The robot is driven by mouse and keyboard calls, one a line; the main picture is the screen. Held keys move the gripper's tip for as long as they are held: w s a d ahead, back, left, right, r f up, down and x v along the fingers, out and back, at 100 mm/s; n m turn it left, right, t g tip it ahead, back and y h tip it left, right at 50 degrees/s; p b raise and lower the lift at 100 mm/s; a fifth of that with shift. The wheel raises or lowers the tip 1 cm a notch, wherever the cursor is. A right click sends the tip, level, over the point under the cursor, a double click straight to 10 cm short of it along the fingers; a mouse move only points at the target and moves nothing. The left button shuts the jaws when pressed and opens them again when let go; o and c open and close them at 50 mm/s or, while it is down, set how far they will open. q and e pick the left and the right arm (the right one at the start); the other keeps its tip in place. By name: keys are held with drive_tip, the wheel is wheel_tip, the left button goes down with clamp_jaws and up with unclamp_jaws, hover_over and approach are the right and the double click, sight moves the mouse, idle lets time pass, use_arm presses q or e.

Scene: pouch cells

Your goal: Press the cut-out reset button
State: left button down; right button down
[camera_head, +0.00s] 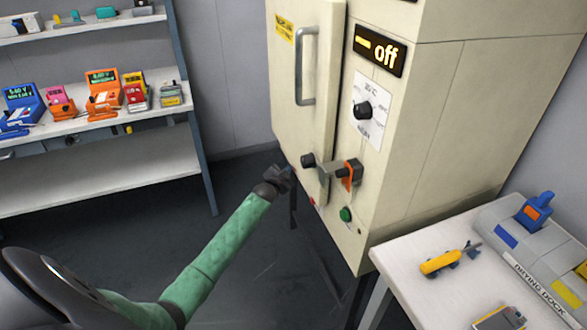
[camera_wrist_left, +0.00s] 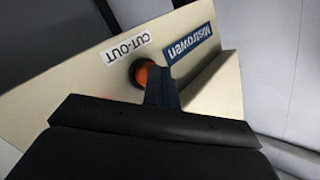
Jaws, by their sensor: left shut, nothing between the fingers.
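The cut-out button shows in the wrist view as an orange button (camera_wrist_left: 145,73) in a dark ring, beside an upside-down "CUT-OUT" label (camera_wrist_left: 128,48) on a cream panel (camera_wrist_left: 80,85). I cannot make it out in the head view. My left gripper (camera_head: 289,172) is shut and empty at the lower left edge of the cream oven cabinet (camera_head: 425,140). In the wrist view its fingers (camera_wrist_left: 160,72) cover part of the button. I cannot tell whether the tips touch it. My right gripper is out of view.
The cabinet has an "off" display (camera_head: 380,51), a dial (camera_head: 363,110), an orange-marked latch (camera_head: 350,172) and a green button (camera_head: 346,214). A white table (camera_head: 400,255) with a drying dock (camera_head: 530,275) stands right. A shelf (camera_head: 150,160) with several devices stands left.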

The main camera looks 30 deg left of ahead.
use_arm(q)
drive_tip(key=shift+w+d, duration=0.2)
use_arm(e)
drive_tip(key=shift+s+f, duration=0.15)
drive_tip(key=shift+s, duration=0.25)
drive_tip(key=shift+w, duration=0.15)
use_arm(q)
drive_tip(key=shift+s+a+p, duration=0.45)
drive_tip(key=shift+s+a, duration=0.15)
drive_tip(key=shift+s, duration=0.1)
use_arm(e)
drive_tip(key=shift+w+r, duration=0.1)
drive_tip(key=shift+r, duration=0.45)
use_arm(q)
drive_tip(key=s+a+p, duration=0.2)
drive_tip(key=s+a, duration=0.1)
drive_tip(key=shift+s+a, duration=0.1)
drive_tip(key=shift+s, duration=0.3)
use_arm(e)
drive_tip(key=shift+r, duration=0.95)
